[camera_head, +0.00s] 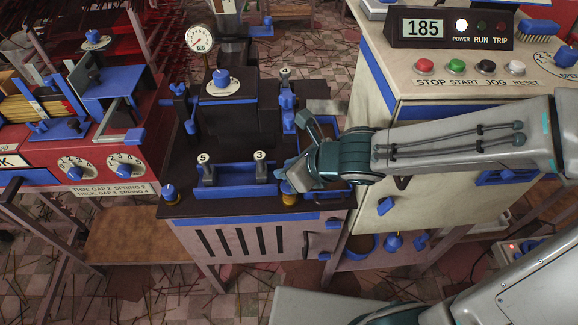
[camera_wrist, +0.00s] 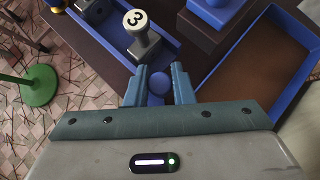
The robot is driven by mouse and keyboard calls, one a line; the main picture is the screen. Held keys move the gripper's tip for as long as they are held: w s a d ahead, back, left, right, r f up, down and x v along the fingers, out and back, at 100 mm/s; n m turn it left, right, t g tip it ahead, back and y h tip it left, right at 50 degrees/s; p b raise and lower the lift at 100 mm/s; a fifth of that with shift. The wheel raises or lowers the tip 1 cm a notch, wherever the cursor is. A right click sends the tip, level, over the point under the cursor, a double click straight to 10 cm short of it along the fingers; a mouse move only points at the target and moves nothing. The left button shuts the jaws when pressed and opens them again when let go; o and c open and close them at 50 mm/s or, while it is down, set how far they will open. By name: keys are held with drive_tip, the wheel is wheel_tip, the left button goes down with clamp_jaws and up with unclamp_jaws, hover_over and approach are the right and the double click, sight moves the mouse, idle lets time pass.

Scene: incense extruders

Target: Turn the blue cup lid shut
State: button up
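A small brass cup (camera_head: 289,199) with a blue lid (camera_head: 287,187) stands at the front right corner of the dark machine top. My gripper (camera_head: 300,180) is down at this lid, coming from the right, and its fingers partly hide the lid. In the wrist view the lid's round blue knob (camera_wrist: 158,84) lies between the two teal fingertips of my gripper (camera_wrist: 161,74). The knob nearly fills the narrow gap. I cannot tell whether both fingers press on it. The lid's seating on the cup is hidden.
A blue trough (camera_head: 235,191) with stamps numbered 5 and 3 lies left of the cup. A blue-rimmed brown tray (camera_wrist: 268,70) is close on the right. A similar blue-topped cup (camera_head: 169,192) stands at the front left corner. A control cabinet (camera_head: 445,80) stands right.

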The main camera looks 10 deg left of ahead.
drive_tip(key=o, duration=0.3)
drive_tip(key=shift+r, duration=0.1)
drive_tip(key=shift+o, duration=0.2)
drive_tip(key=shift+s+d+r, duration=0.1)
drive_tip(key=shift+s, duration=0.05)
drive_tip(key=shift+s+d+r+b, duration=0.2)
drive_tip(key=shift+r+b, duration=0.1)
drive_tip(key=shift+b, duration=0.15)
drive_tip(key=shift+v, duration=0.75)
drive_tip(key=p+v, duration=0.2)
drive_tip(key=v, duration=0.9)
drive_tip(key=shift+w, duration=0.1)
